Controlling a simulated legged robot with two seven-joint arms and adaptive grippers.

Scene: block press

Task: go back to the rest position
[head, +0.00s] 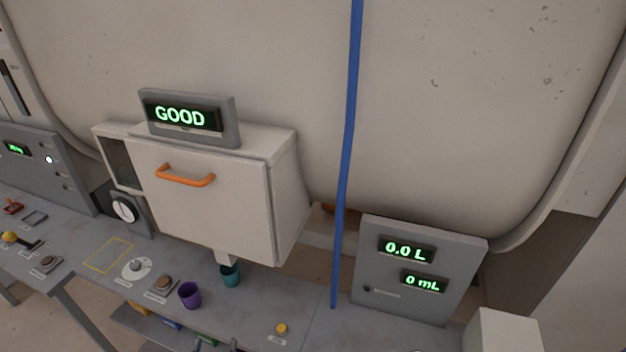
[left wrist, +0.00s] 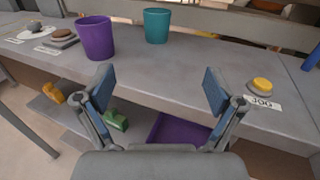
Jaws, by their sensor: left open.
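My left gripper (left wrist: 160,92) shows in the left wrist view with its two blue-padded fingers spread wide and nothing between them. It is in front of the grey bench (left wrist: 215,75), near its front edge. In the head view neither gripper shows clearly. A purple cup (left wrist: 95,38) and a teal cup (left wrist: 157,26) stand upright on the bench beyond the fingers, apart from them. The purple cup (head: 189,295) and the teal cup (head: 230,275) also show in the head view, the teal one below the white machine's spout. My right gripper is out of view.
A white machine (head: 205,215) with an orange handle has a display reading GOOD (head: 182,117). A panel (head: 420,270) reads 0.0 L and 0 mL. A yellow button (left wrist: 262,86) is at the right. Below the bench are a green block (left wrist: 116,121) and a yellow one (left wrist: 54,93).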

